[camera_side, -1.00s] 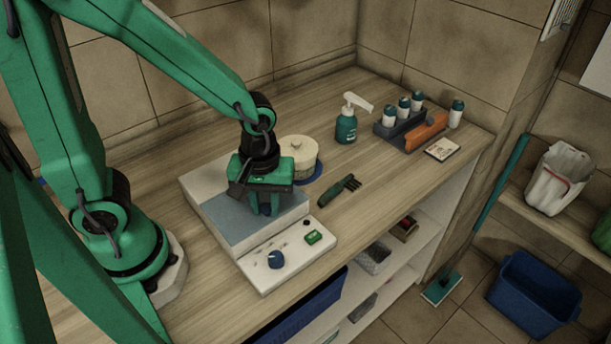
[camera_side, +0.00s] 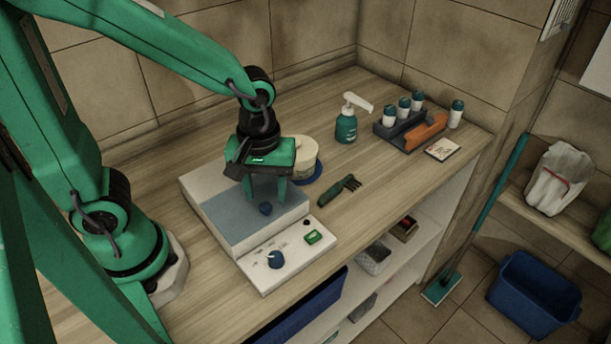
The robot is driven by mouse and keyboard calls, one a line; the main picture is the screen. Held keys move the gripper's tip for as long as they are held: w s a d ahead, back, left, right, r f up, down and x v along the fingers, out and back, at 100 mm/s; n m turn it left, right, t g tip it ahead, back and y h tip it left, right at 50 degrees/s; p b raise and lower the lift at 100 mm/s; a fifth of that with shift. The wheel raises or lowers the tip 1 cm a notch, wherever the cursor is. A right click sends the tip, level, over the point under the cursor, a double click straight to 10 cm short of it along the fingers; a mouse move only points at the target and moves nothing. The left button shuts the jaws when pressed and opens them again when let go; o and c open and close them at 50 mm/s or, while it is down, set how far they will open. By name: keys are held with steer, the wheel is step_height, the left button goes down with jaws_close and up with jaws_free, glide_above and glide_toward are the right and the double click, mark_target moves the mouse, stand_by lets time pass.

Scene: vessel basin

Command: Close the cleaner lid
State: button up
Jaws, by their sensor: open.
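The cleaner (camera_side: 208,192) is a white box on the wooden counter, with a white front panel. Its grey-blue lid (camera_side: 232,222) lies flat across the top of the box and looks shut, level with it. A dark blue knob (camera_side: 265,209) stands on the lid. My gripper (camera_side: 265,193) points down over the lid, its green fingers apart and empty. The fingertips are just above and behind the knob. Whether they touch the lid I cannot tell. The gripper hides the back part of the lid.
The front panel has a blue dial (camera_side: 276,259) and a green switch (camera_side: 313,237). A cream pot (camera_side: 304,157) on a blue base stands close behind my gripper. A dark green brush (camera_side: 338,190) lies to the right.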

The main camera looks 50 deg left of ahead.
steer(key=shift+r, duration=1.85)
steer(key=s+a+r+m+t, duration=0.2)
steer(key=a+r+m+t, duration=0.3)
steer(key=a+r+m, duration=0.3)
steer(key=shift+s+r+m+t, duration=0.3)
steer(key=shift+s+r+m, duration=0.05)
steer(key=shift+r+m, duration=0.15)
steer(key=shift+o, duration=0.3)
